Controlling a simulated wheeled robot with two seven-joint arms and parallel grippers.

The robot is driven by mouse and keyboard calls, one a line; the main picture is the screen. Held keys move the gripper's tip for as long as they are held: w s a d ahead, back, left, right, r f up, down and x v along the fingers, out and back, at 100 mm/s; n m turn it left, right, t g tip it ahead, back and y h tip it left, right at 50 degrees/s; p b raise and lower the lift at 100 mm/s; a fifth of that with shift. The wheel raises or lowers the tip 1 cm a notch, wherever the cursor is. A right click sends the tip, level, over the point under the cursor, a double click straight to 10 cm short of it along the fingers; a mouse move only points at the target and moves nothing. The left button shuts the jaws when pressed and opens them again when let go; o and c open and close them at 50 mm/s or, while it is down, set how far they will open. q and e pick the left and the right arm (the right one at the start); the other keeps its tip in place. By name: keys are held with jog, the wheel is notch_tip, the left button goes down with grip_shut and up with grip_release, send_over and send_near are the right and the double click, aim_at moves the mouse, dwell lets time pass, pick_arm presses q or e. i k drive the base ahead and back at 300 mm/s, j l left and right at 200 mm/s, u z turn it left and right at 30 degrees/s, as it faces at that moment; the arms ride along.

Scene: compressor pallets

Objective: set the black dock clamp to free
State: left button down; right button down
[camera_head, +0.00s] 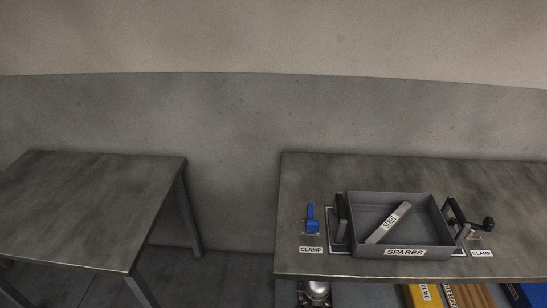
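The black clamp (487,224) is on the right-hand table, just right of the grey spares tray. Its dark handle sticks out to the right, and a white label reading CLAMP (481,253) lies in front of it. A blue clamp (311,217) stands left of the tray with its lever upright and its own CLAMP label (310,250). The grey tray (404,252), marked SPARES, sits between the two clamps and holds a grey bar labelled STRUT (388,222). Neither of my grippers is in view.
Dark upright brackets (341,206) flank the tray. The right table (300,180) is clear behind it. An empty table (85,205) stands left, across a gap. Below the right table's front edge are a silver object (318,289), a yellow item (425,295) and brown slats (470,296).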

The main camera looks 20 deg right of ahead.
aim_at(488, 223)
jog(key=z, duration=2)
